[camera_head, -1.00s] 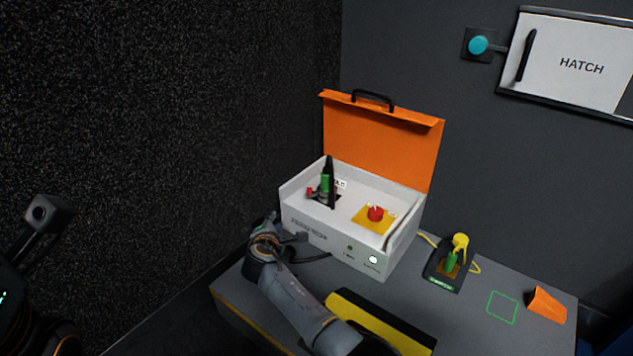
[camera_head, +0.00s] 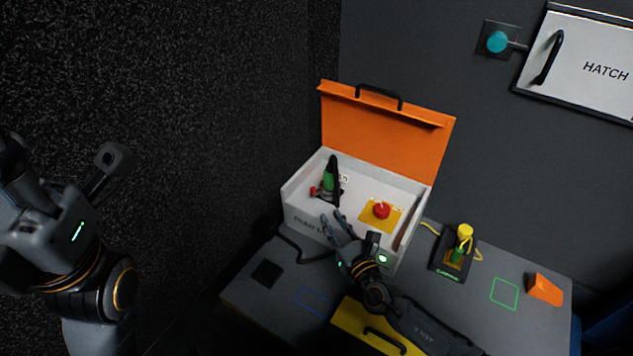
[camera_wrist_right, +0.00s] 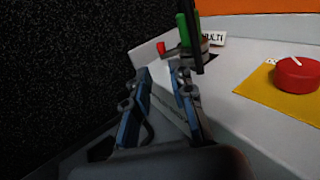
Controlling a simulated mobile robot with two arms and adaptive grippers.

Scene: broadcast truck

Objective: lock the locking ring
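The white case (camera_head: 300,220) with the raised orange lid stands open on the table. Inside at its left is a green connector (camera_head: 328,181) with a black upright part in front of it and a red piece beside it; in the right wrist view the connector (camera_wrist_right: 184,32) stands by a "MULTI" label. I cannot make out the locking ring clearly. My right gripper (camera_head: 333,216) is open and empty at the case's front wall, apart from the connector; its fingers (camera_wrist_right: 160,95) are spread in the wrist view.
A red knob (camera_head: 381,210) on a yellow plate (camera_head: 378,224) sits in the case's right part. A black stand (camera_head: 450,266) with a green and yellow plug, an orange block (camera_head: 545,289) and a yellow case (camera_head: 352,321) are on the table. The hatch (camera_head: 590,62) is on the wall.

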